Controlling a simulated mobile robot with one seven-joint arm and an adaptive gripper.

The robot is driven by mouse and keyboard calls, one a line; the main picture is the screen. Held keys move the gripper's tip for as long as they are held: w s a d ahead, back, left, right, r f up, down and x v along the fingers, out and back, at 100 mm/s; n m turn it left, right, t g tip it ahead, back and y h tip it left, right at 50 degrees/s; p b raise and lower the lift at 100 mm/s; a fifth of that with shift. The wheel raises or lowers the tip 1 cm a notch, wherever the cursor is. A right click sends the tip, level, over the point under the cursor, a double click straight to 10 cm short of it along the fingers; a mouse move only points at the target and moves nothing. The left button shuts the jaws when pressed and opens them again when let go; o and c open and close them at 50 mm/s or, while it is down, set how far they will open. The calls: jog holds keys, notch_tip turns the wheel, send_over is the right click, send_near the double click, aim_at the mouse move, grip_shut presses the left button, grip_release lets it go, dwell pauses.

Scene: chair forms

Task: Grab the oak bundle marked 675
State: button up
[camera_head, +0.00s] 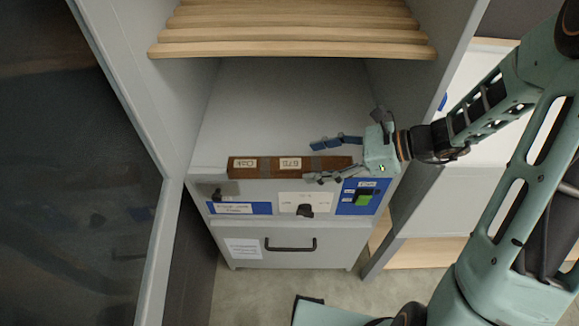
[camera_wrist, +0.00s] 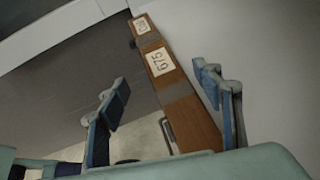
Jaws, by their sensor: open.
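The oak bundle (camera_head: 258,167) is a long brown wooden block with grey bands and two white labels. It lies along the front edge of the cabinet shelf in the head view. In the wrist view the bundle (camera_wrist: 191,116) shows the marking 675, and it runs between the two fingers. My gripper (camera_head: 314,161) is open at the bundle's right end, with one blue-padded finger behind it and one in front. In the wrist view the gripper (camera_wrist: 165,90) has a finger on each side of the bundle, with gaps visible. Whether either finger touches it is not clear.
A slatted wooden shelf (camera_head: 290,35) hangs above. A panel with a black knob (camera_head: 305,210) and green switch (camera_head: 363,199) is just below the bundle, over a drawer with a dark handle (camera_head: 290,246). Cabinet walls stand left and right. The shelf behind the bundle is bare.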

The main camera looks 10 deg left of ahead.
aim_at(293, 163)
jog(key=x, duration=0.5)
jog(key=shift+a+f+b, duration=0.1)
jog(key=shift+a+b, duration=0.3)
grip_shut()
